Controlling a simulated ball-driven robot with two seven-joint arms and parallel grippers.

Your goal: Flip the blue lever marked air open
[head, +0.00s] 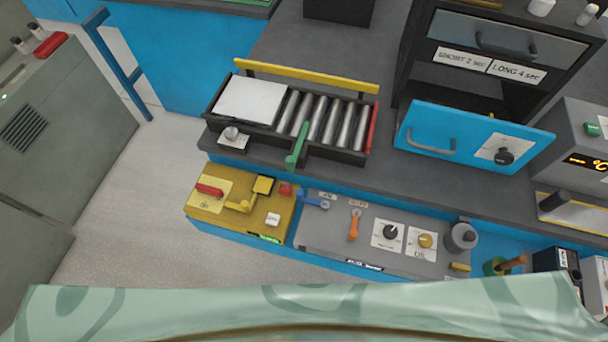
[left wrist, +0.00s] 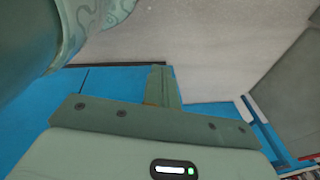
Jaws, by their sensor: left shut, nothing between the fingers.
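The blue lever (head: 313,202) is on the grey control panel (head: 312,236) in the head view, at its upper left corner beside a small label. Its handle points left, toward the yellow box, and its round pivot is at the right end. An orange lever (head: 353,227) hangs downward to its right. My left gripper (left wrist: 163,82) shows only in the left wrist view, with its fingers together and nothing between them, away from the lever. My right gripper is in neither view.
A yellow box (head: 255,221) with a red lever and buttons adjoins the panel's left side. Two knobs (head: 391,232) and a grey cylinder (head: 460,238) are to the right. Behind are a roller tray (head: 340,155) and an open blue door (head: 470,137). Pale floor (head: 130,210) is clear at left.

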